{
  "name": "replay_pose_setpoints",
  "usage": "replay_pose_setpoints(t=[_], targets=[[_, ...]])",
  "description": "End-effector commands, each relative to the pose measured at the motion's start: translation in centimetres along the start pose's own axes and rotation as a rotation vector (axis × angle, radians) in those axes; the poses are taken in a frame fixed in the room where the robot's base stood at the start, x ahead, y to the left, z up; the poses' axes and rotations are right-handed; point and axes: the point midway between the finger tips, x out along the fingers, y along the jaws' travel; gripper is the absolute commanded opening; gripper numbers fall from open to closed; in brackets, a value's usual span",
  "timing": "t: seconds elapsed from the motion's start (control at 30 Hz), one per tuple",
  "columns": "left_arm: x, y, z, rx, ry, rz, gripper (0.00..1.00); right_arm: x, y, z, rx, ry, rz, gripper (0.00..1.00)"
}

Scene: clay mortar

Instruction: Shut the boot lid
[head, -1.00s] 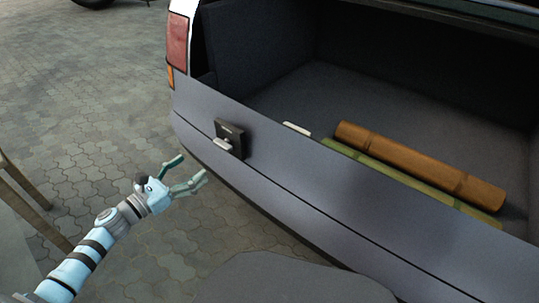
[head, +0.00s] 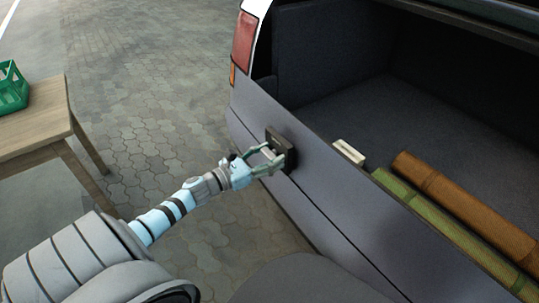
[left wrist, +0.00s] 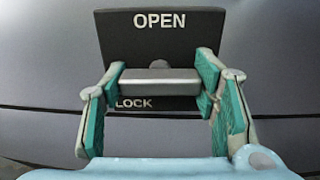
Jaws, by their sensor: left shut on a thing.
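The car boot (head: 350,100) stands open. A dark edge (head: 470,22) crosses its top right; I cannot tell whether this is the raised lid. A dark plate (head: 287,138) is on the grey rear panel (head: 330,190). In the left wrist view the plate (left wrist: 160,32) reads OPEN above and LOCK below, with a grey latch handle (left wrist: 160,77) across it. My left gripper (head: 274,157) is shut on this handle; its fingers (left wrist: 162,80) are on either side of it. My right gripper is not in view.
A brown roll (head: 470,205) and a green roll (head: 440,225) lie inside the boot behind the panel. A small pale block (head: 348,152) is at the panel's top edge. A wooden table (head: 45,115) with a green crate (head: 10,88) stands left. Paving between is clear.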

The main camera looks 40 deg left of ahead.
Motion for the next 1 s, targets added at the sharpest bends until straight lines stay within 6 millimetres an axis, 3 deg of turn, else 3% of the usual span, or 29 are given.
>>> replay_pose_setpoints(t=[0.03, 0.23, 0.37, 0.7, 1.0], targets=[[0.0, 0.0, 0.0, 0.000, 0.000, 0.000, 0.35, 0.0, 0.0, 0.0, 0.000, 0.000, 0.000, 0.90], [0.1, 0.0, 0.0, 0.000, 0.000, 0.000, 0.04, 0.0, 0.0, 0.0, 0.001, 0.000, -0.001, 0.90], [0.1, 0.0, -0.1, 0.033, 0.000, 0.000, 0.04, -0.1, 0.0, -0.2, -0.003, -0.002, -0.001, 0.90], [0.1, 0.0, -0.2, 0.441, -0.001, 0.000, 0.04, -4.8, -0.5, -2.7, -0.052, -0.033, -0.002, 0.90], [0.1, 0.0, 0.1, 0.473, 0.000, 0.000, 0.04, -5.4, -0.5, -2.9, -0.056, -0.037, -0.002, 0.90]])
